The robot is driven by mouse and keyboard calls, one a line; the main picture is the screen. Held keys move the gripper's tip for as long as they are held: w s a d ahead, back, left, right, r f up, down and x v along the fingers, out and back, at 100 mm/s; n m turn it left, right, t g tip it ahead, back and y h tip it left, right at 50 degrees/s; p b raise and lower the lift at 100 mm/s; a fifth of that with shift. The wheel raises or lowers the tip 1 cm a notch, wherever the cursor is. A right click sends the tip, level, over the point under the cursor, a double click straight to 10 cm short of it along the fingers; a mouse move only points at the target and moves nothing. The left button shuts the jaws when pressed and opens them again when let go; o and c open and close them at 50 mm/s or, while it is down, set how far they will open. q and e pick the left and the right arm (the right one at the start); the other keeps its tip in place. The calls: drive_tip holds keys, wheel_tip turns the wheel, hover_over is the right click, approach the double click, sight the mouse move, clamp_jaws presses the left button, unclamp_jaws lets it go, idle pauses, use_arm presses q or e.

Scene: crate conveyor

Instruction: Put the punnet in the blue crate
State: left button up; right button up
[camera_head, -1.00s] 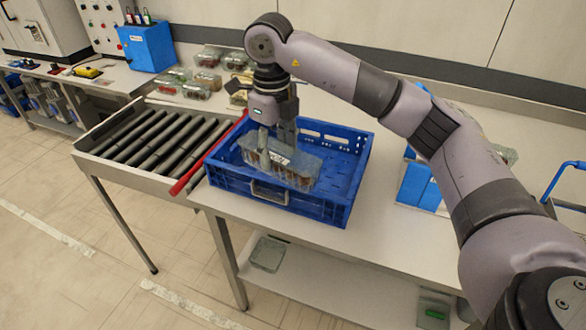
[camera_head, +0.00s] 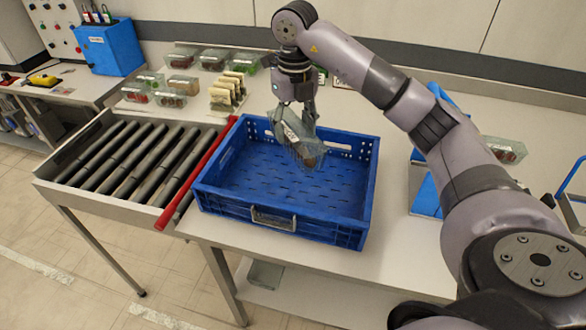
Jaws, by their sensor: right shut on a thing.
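The blue crate (camera_head: 330,229) stands on the table beside the roller conveyor, and its visible floor is empty. My right gripper (camera_head: 296,108) points down over the crate's back part and is shut on a clear plastic punnet (camera_head: 295,138). The punnet hangs tilted, with its lower end to the right, and something brownish shows inside. It appears to be above the crate floor, but its exact height is hard to tell. My left gripper is out of view.
The roller conveyor (camera_head: 135,160) with a red bar (camera_head: 200,170) adjoins the crate's left side. Several filled punnets (camera_head: 172,92) and a rack of cards (camera_head: 228,92) stand behind. A blue box (camera_head: 108,48) is at the back left. Another punnet (camera_head: 504,149) lies at right.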

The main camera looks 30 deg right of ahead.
drive_tip(key=f, duration=0.3)
drive_tip(key=f+p, duration=0.1)
drive_tip(key=f, duration=0.1)
drive_tip(key=shift+w, duration=0.3)
wheel_tip(320, 180, down, 7)
drive_tip(key=shift+f+p, duration=0.15)
drive_tip(key=shift+p, duration=0.5)
drive_tip(key=shift+f, duration=0.1)
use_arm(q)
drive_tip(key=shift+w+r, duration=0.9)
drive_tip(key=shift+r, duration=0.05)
use_arm(e)
drive_tip(key=o, duration=0.7)
drive_tip(key=shift+f, duration=0.1)
drive_tip(key=o, duration=0.4)
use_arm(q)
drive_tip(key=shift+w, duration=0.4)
use_arm(e)
drive_tip(key=shift+o, duration=0.5)
